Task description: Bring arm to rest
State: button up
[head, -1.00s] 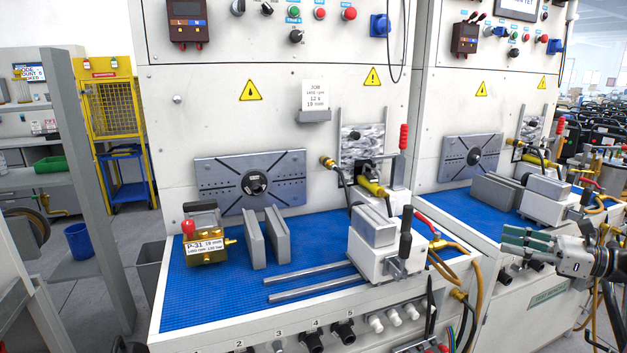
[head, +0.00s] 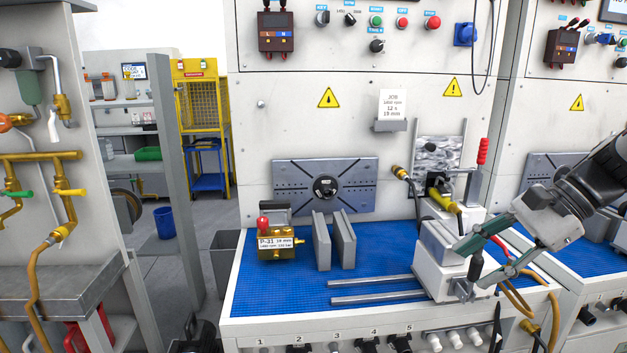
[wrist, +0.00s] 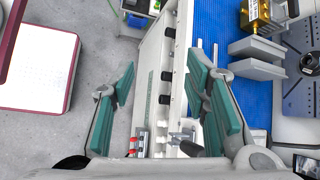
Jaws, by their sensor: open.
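My gripper (head: 483,257) is at the right in the head view, its green-padded fingers spread apart and nothing between them. It appears in front of the white clamp block (head: 436,277) at the bench's right side and hides part of it. In the wrist view my gripper (wrist: 164,95) is open and empty. The bench's front panel with dark knobs (wrist: 166,76) shows beyond the fingers, with grey floor to the left.
The blue bench mat (head: 262,290) holds a brass pump block (head: 277,247), grey plates (head: 322,241) and two rails (head: 370,298). A bench with brass pipes (head: 60,190) stands at the left. A red-edged white platform (wrist: 38,62) is on the floor.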

jog(key=s+a+r+n+t+h+p, duration=0.1)
jog(key=s+a+n+h, duration=0.3)
jog(key=s+n, duration=0.3)
jog(key=s+a+r+n+h+p, duration=0.1)
jog(key=s+a+n+h, duration=0.3)
jog(key=s, duration=0.8)
jog(key=a+n+p, duration=0.1)
jog(key=a+n, duration=0.1)
jog(key=n, duration=0.2)
jog(key=shift+a+r+t, duration=0.3)
jog(key=shift+t, duration=0.1)
